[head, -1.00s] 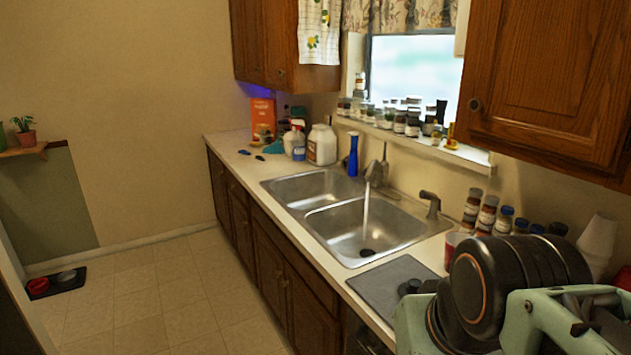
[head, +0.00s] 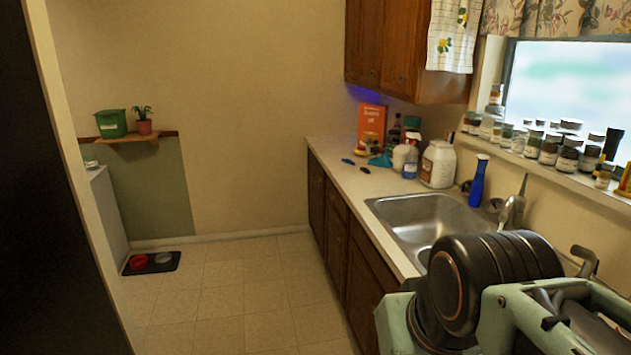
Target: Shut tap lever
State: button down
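The tap (head: 512,210) stands behind the sink (head: 410,212), with its thin lever (head: 523,184) pointing up. The spout's lower end and any water stream are hidden behind my arm. A second grey fixture (head: 583,261), hooked in shape, stands to the right, partly hidden by my arm. My arm's dark joint and pale green links fill the lower right, in front of the near part of the sink. My gripper is not in view.
A blue bottle (head: 478,182), a white jug (head: 438,164), a spray bottle (head: 411,158) and an orange box (head: 371,126) stand along the counter's back. Jars line the window sill (head: 600,183). The tiled floor (head: 240,290) left of the cabinets is clear, except for a dark mat (head: 152,263).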

aim_at(522, 192)
jog(key=i+j+u, duration=0.1)
jog(key=i, duration=1.05)
jog(key=i+j+z, duration=0.1)
jog(key=i+z, duration=0.3)
jog(key=i+j+z, duration=0.25)
jog(key=i+z, duration=0.15)
jog(key=i+j+z, duration=0.2)
jog(key=z, duration=0.25)
jog(key=i+j+z, duration=0.2)
jog(key=z, duration=0.25)
jog(key=j, duration=0.1)
